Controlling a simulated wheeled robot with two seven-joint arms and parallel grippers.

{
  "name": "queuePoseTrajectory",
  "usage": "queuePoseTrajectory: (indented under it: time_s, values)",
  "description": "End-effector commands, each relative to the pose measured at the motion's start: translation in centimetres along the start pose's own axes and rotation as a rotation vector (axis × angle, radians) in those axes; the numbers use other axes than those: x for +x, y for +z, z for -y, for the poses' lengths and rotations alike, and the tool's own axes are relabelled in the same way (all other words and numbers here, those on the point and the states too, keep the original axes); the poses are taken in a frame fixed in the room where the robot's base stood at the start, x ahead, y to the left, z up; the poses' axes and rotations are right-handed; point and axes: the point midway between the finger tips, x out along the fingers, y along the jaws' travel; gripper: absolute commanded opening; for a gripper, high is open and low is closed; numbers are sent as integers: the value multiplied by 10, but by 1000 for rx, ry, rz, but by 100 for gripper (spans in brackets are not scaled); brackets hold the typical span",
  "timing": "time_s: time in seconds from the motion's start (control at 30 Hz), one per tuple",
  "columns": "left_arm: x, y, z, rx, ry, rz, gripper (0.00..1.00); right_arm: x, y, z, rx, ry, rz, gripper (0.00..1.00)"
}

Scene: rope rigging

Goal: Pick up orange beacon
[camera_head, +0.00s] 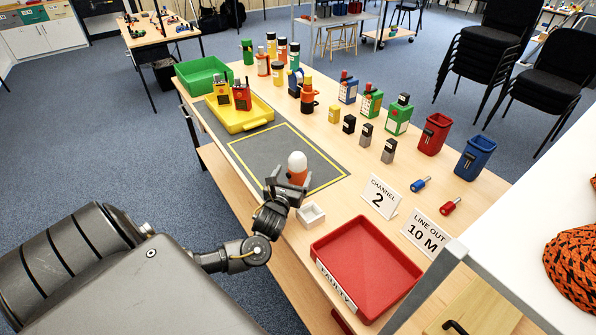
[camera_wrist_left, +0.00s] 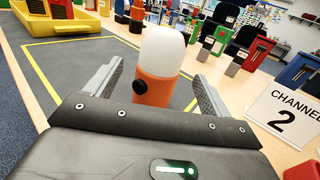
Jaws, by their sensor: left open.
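The orange beacon (camera_head: 297,169) stands upright on the grey mat (camera_head: 262,156) with its yellow outline. It has an orange body and a white dome top. In the left wrist view the beacon (camera_wrist_left: 158,68) stands between the fingers, with a black knob on its side. My left gripper (camera_head: 288,186) is open around the beacon's near side; in the wrist view its fingers (camera_wrist_left: 152,90) sit on either side with gaps visible. The beacon's lower part is hidden by the gripper. My right gripper is not in view.
A small white box (camera_head: 311,215) sits close right of the gripper. A red tray (camera_head: 366,268) lies nearer the front, and a yellow tray (camera_head: 259,118) with radios sits behind. Sign cards (camera_head: 381,197) and several bottles, radios and small blocks line the table's right side.

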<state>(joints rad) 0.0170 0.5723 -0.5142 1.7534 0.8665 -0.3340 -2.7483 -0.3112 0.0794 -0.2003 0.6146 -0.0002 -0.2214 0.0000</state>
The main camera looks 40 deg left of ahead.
Motion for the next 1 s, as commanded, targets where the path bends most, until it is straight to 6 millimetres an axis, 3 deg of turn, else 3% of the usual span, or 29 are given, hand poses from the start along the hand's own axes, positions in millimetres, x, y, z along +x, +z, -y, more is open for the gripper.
queuePoseTrajectory:
  time_s: [0.27,0.6,0.87,1.0]
  values:
    - [10,2,-1,1,3,0,82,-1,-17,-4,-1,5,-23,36]
    - [54,6,0,0,5,-1,82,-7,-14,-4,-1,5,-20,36]
    - [57,4,0,1,3,-2,82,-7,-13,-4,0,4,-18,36]
    - [57,5,0,1,3,-2,68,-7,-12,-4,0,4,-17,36]
